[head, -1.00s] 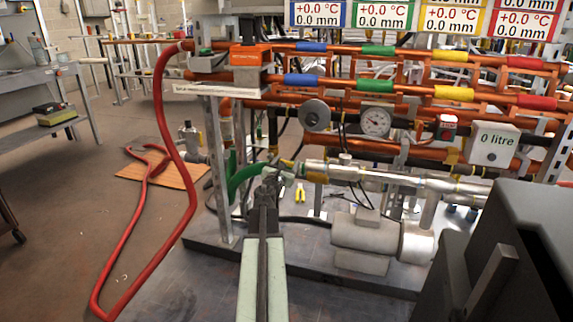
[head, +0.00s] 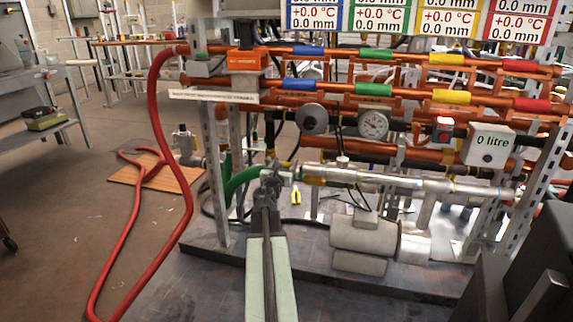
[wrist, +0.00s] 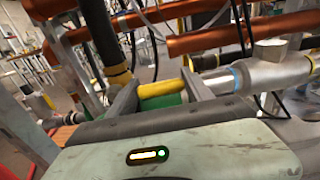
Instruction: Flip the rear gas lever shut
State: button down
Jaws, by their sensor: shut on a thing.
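My gripper (head: 281,174) is low at the left end of the pipe rig, beside the end of a thick green hose (head: 240,183). In the wrist view my gripper (wrist: 160,84) has its two fingers on either side of a yellow cylindrical piece (wrist: 162,89), with green just below it. The fingers are shut on this piece. It may be the rear gas lever, but its pivot and full shape are hidden by the fingers and the gripper body. In the head view the gripper covers it.
A silver pipe (head: 390,180) runs right from beside my gripper. A metal upright (head: 216,165) and a red hose (head: 165,125) stand to the left. Copper pipes (head: 330,92) cross above. A grey motor-like cylinder (head: 362,235) sits on the base plate.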

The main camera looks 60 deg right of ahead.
jog(key=shift+c, duration=2.1)
grip_release()
jog(key=v, duration=0.8)
jog(key=shift+d, duration=0.1)
